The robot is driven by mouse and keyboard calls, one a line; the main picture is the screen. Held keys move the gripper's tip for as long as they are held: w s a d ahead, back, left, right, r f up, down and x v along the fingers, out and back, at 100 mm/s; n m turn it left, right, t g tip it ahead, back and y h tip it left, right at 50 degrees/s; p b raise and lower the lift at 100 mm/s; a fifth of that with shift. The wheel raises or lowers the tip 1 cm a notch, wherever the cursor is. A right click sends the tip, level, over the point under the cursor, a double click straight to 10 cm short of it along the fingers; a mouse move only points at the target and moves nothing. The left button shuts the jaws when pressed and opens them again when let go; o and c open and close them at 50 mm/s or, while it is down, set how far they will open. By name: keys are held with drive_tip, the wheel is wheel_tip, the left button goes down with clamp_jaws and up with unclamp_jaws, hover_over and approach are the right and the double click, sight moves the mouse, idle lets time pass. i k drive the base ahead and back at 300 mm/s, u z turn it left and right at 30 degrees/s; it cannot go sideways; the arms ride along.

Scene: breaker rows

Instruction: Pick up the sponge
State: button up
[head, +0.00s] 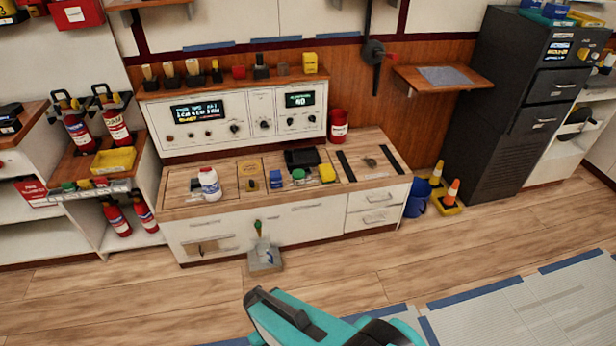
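A small yellow block (327,173) lies on the wooden counter (225,205), right of its middle; it looks like the sponge, but it is too small to be sure. Another yellow block (310,63) stands on the shelf above the control panel. My gripper (278,306), teal and dark grey, is at the bottom of the head view, over the floor and well in front of the counter. I see nothing held in it, and its fingers are not clear enough to tell open from shut.
A white bottle (209,184), a black box (302,158), a green item (299,174) and a blue item (276,179) share the counter. A dustpan (265,257) is on the floor before the drawers. A blue bucket (416,199) and cones (452,192) stand right. Open floor lies in front.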

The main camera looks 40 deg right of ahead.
sight(326, 175)
drive_tip(key=z, duration=0.7)
drive_tip(key=k, duration=0.15)
drive_tip(key=u, duration=2.25)
drive_tip(key=k, duration=0.2)
drive_tip(key=u, duration=1.7)
drive_tip(key=k, duration=1.6)
drive_tip(key=z, duration=0.1)
